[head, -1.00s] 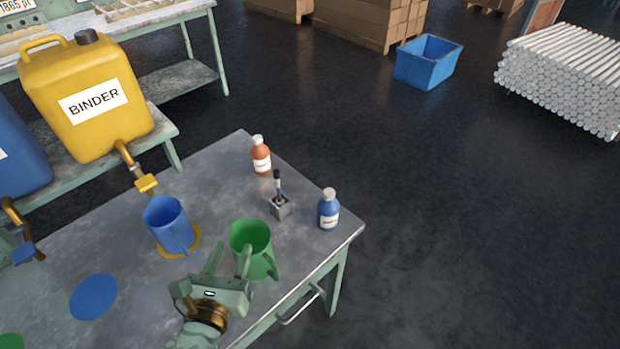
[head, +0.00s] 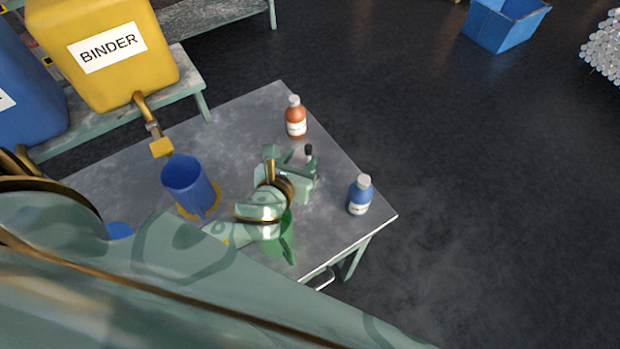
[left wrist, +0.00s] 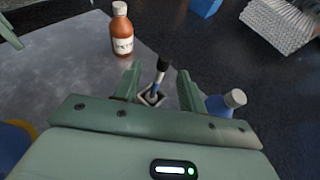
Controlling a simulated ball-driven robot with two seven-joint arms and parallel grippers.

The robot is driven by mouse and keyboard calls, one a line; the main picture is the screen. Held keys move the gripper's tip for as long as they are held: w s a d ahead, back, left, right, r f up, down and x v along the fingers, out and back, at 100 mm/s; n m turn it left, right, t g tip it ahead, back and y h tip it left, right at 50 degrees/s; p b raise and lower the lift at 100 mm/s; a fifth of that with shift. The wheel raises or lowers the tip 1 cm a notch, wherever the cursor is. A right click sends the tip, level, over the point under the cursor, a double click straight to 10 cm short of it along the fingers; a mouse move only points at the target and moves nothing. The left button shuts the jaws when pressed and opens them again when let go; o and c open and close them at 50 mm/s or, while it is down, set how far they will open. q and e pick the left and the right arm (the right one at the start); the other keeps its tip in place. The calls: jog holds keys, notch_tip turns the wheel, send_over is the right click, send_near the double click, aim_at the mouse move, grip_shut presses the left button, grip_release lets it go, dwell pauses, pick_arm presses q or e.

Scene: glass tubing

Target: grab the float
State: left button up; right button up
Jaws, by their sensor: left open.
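The float (left wrist: 160,75) looks like a slim blue and white rod with a black top, standing in a small square grey holder (left wrist: 151,97). In the head view only the float's black top (head: 309,150) and a little below it show; my left gripper hides most of the holder. My left gripper (head: 291,160) is open, over the table by the float. In the left wrist view the float stands between the two open fingers (left wrist: 158,78), with gaps on both sides. My right gripper is not in view.
An orange bottle (head: 296,118) stands behind the gripper and a blue bottle (head: 359,195) to its right. A green jug (head: 284,240) is partly under my arm. A blue jug (head: 188,183) stands left, below the yellow binder can's tap (head: 161,147).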

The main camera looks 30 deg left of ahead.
aim_at(307, 153)
pick_arm(q)
jog(key=b+x, duration=0.1)
jog(key=x, duration=0.5)
jog(key=shift+w+d, duration=0.2)
jog(key=shift+w, duration=0.15)
grip_shut()
